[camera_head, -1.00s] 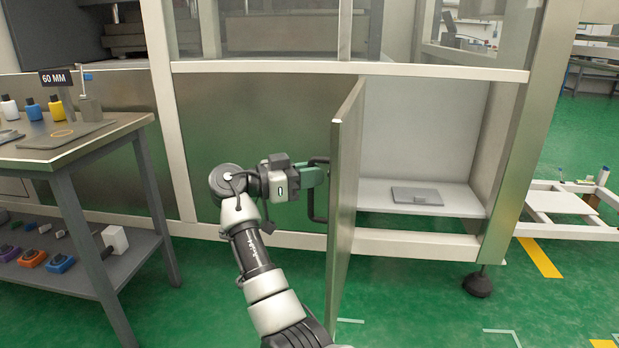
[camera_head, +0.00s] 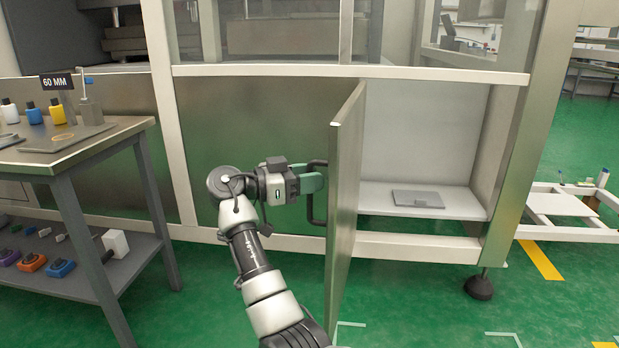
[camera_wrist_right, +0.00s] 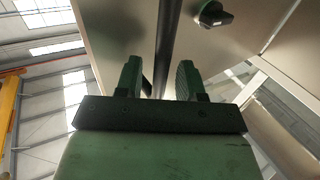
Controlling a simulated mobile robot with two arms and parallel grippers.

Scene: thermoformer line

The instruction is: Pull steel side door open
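The steel side door (camera_head: 343,200) stands swung out from the cabinet, seen nearly edge-on in the head view. Its dark bar handle (camera_head: 312,208) is on the door's left face. My right gripper (camera_head: 316,181) is at the handle's upper part. In the right wrist view, its two green fingers (camera_wrist_right: 160,82) stand apart, with a dark bar (camera_wrist_right: 167,45), which looks like the handle, running between them. Gaps show beside the bar, so the fingers do not look closed on it. My left gripper is not in view.
The cabinet opening (camera_head: 420,140) right of the door shows a shelf with a flat grey plate (camera_head: 417,198). A workbench (camera_head: 85,140) with small bottles stands at the left. A low white frame (camera_head: 565,210) is at the right. Green floor is clear in front.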

